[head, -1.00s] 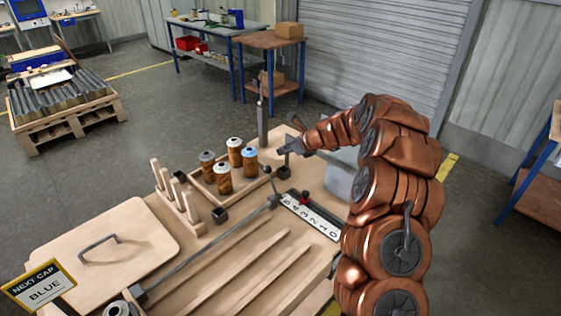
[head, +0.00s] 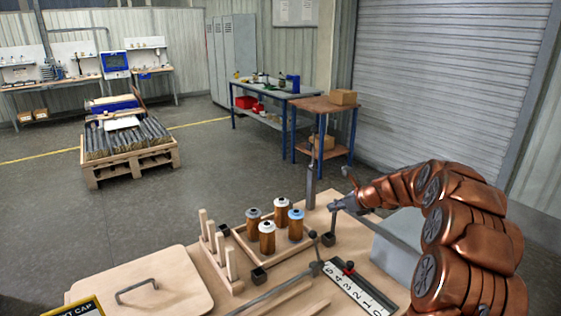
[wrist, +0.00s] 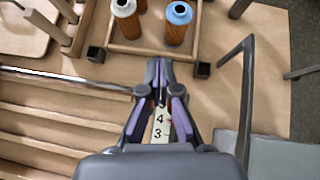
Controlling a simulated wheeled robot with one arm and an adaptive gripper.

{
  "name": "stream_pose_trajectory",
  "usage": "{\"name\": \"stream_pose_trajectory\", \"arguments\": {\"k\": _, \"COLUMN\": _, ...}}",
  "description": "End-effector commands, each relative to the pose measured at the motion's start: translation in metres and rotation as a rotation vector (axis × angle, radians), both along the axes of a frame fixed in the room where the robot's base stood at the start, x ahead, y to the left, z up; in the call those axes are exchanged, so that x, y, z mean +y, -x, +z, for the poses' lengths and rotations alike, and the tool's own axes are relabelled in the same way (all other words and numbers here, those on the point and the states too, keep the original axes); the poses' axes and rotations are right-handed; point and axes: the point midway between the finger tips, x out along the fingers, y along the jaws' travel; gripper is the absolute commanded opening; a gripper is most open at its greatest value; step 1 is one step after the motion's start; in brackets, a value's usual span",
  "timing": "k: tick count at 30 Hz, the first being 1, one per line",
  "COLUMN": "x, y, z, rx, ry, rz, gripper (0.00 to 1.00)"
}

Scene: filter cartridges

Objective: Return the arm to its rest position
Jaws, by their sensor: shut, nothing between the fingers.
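My gripper (head: 338,205) is shut and empty at the end of my copper-coloured arm, in the air above the right part of the wooden bench. In the wrist view my gripper (wrist: 160,92) has its fingertips together above the white number scale (wrist: 162,125). Several filter cartridges stand upright in a wooden tray (head: 248,250), left of my gripper. One cartridge has a blue cap (head: 296,215) and the others have white or grey caps. The blue-capped cartridge also shows in the wrist view (wrist: 178,18).
A wooden peg rack (head: 228,268) stands left of the tray. A lid with a handle (head: 150,290) lies at the bench's left. A thin upright post (head: 311,180) rises behind the tray. A grey box (head: 395,245) is under my arm. A pallet (head: 130,168) and tables stand farther back.

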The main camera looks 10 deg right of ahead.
Motion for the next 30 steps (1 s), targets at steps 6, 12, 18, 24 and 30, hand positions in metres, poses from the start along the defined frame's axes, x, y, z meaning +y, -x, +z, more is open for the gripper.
{"name": "stream_pose_trajectory", "arguments": {"k": 6, "x": 0.051, "y": 0.040, "z": 0.023, "rx": -0.041, "ry": 0.124, "rz": 0.222, "gripper": 0.00}}
{"name": "stream_pose_trajectory", "arguments": {"k": 12, "x": 0.104, "y": 0.102, "z": 0.040, "rx": -0.094, "ry": 0.287, "rz": 0.517, "gripper": 0.00}}
{"name": "stream_pose_trajectory", "arguments": {"k": 18, "x": 0.142, "y": 0.173, "z": 0.050, "rx": -0.147, "ry": 0.442, "rz": 0.813, "gripper": 0.00}}
{"name": "stream_pose_trajectory", "arguments": {"k": 24, "x": 0.162, "y": 0.246, "z": 0.053, "rx": -0.197, "ry": 0.584, "rz": 1.102, "gripper": 0.00}}
{"name": "stream_pose_trajectory", "arguments": {"k": 30, "x": 0.168, "y": 0.321, "z": 0.051, "rx": -0.235, "ry": 0.709, "rz": 1.389, "gripper": 0.00}}
